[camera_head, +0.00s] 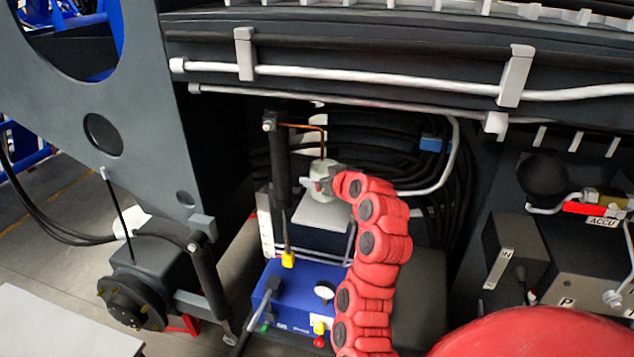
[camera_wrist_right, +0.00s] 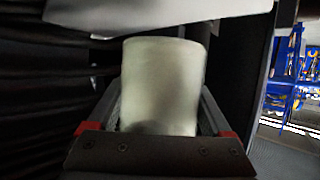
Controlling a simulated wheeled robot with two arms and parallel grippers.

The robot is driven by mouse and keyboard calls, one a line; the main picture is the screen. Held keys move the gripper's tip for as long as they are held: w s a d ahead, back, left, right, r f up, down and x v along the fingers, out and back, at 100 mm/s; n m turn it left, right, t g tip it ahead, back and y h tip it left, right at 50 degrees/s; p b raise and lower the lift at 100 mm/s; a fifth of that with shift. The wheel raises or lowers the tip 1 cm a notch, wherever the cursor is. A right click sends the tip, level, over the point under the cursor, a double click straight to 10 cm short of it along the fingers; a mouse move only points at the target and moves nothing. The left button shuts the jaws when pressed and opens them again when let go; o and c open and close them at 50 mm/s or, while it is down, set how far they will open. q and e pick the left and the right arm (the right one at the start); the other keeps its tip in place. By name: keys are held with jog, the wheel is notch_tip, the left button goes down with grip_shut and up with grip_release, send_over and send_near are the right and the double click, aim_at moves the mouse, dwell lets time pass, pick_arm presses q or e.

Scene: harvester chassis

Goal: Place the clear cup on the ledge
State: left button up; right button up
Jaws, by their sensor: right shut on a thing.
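The clear cup (camera_head: 322,171) is a small pale translucent cylinder in the recess under the chassis beam. My right gripper (camera_head: 318,184), at the end of the red arm, is shut on it. In the right wrist view the cup (camera_wrist_right: 162,85) sits between the two fingers of the gripper (camera_wrist_right: 165,125). A light grey plate (camera_head: 322,214), which looks like the ledge, lies just below the cup in the head view. A pale flat surface (camera_wrist_right: 160,12) spans the top of the wrist view near the cup's end. I cannot tell whether cup and plate touch. My left gripper is not seen.
A thin copper pipe (camera_head: 307,126) bends down just above the cup. A dark upright cylinder (camera_head: 280,165) stands close on the left. Black hoses (camera_head: 440,180) fill the recess behind. A blue box (camera_head: 290,295) with a gauge stands below. A white pipe (camera_head: 400,82) runs overhead.

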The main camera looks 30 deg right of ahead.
jog(key=shift+w+f, duration=0.2)
jog(key=shift+w, duration=0.45)
notch_tip(320, 180, down, 3)
jog(key=p, duration=0.2)
jog(key=shift+r+p, duration=0.15)
jog(key=shift+p, duration=0.25)
jog(key=shift+f, duration=0.4)
jog(key=shift+w+f, duration=0.1)
